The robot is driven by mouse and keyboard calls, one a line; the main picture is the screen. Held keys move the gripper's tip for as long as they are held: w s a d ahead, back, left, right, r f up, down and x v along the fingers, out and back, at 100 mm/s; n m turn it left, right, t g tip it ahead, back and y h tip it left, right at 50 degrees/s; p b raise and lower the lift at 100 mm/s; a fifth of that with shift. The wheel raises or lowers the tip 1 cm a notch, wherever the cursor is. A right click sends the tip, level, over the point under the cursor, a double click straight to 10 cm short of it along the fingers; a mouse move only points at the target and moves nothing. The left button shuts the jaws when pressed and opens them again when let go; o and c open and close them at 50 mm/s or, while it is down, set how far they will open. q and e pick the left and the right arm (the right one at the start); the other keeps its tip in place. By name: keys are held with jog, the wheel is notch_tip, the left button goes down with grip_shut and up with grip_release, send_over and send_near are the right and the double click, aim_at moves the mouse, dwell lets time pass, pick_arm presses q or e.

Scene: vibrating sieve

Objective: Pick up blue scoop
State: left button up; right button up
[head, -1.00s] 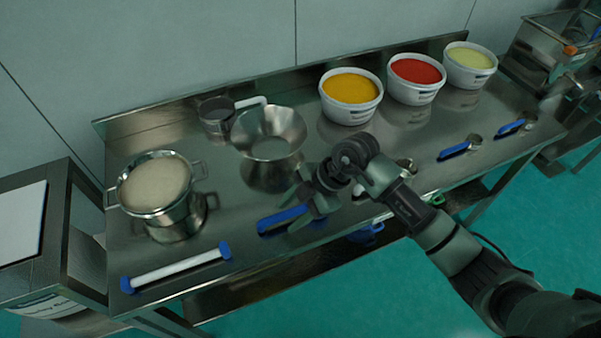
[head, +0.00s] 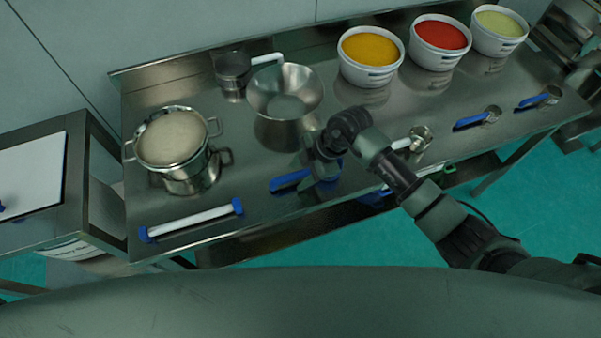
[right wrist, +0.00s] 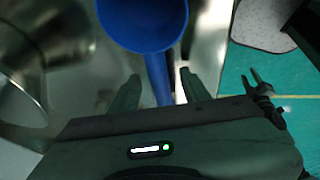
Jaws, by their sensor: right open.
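The blue scoop (head: 288,181) lies near the front edge of the steel table, partly hidden behind my right gripper. In the right wrist view, its round blue bowl (right wrist: 145,22) is beyond the fingers, and its handle (right wrist: 158,78) runs down between them. My right gripper (head: 318,167) is at the scoop. Its fingers are open, one on each side of the handle, with gaps visible in the wrist view (right wrist: 158,74). My left gripper is not in view.
A steel funnel (head: 280,118) stands just behind my gripper. A pot with a sieve (head: 185,178) and a blue-ended white bar (head: 193,221) are to the left. Tubs of yellow (head: 371,70), red (head: 438,58) and pale powder stand at the back. More blue-handled scoops (head: 472,121) lie right.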

grip_shut()
